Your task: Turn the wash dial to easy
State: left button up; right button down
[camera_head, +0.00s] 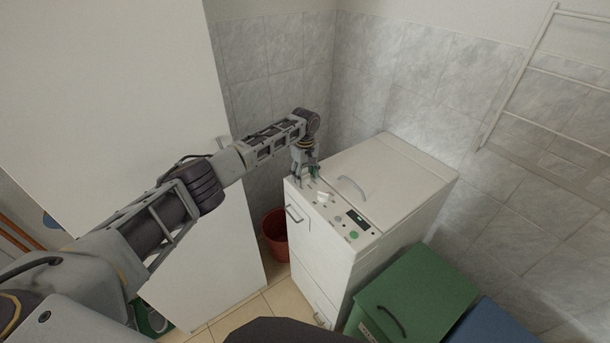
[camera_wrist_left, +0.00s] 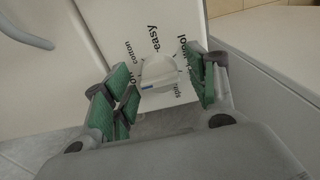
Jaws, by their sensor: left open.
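The white wash dial (camera_wrist_left: 160,72) shows in the left wrist view on a white panel, with a blue mark on its lower left side. Printed words ring it: "easy" (camera_wrist_left: 150,38) stands above it, "cotton" to the left and "wool" to the right. My left gripper (camera_wrist_left: 158,82) is open, with its green-padded fingers on either side of the dial; I cannot tell whether they touch it. In the head view my left gripper (camera_head: 307,174) is over the left end of the control panel of the white washing machine (camera_head: 400,185). My right gripper is not in view.
The panel's other end has a dark display (camera_head: 357,219) and green buttons. A green bin (camera_head: 425,290) and a blue bin (camera_head: 500,330) stand to the right of the machine. A red bucket (camera_head: 274,232) is to its left, beside a tall white cabinet (camera_head: 120,90). Tiled walls are behind.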

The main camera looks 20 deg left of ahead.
pick_arm(q)
jog(key=c, duration=1)
jog(key=shift+c, duration=0.2)
